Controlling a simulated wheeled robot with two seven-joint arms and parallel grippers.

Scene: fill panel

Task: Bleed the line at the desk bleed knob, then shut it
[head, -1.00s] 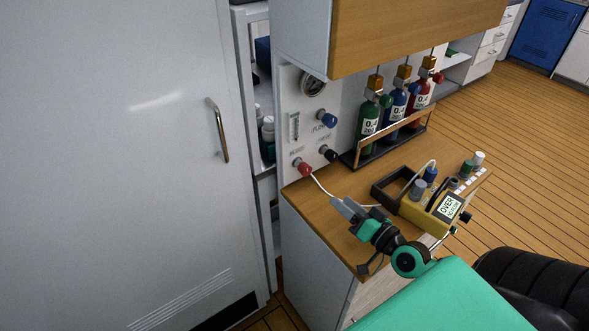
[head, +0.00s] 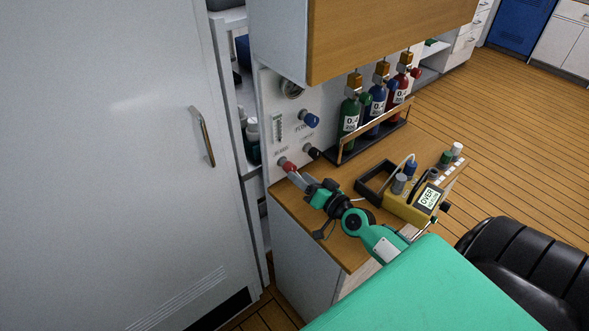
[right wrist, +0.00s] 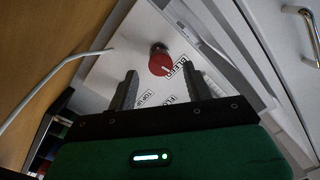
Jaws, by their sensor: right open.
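The red knob (head: 287,165) sits low on the white panel at the back of the desk. In the right wrist view the red knob (right wrist: 160,62) is beside a label that appears to read "BLEED". My right gripper (head: 297,176) is open in front of it. In the right wrist view its fingertips (right wrist: 160,76) stand to either side of the knob, with the knob a little beyond them; I see no clear contact. A yellow meter (head: 405,207) on the desk shows "OVER" and smaller, unclear text. My left gripper is out of view.
A blue knob (head: 309,120), a black knob (head: 312,153) and a gauge (head: 291,89) are on the same panel. Green, blue and red bottles stand in a rack (head: 372,138). A pale hose (right wrist: 45,85) runs near the left finger. A wooden cabinet (head: 390,35) overhangs the desk.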

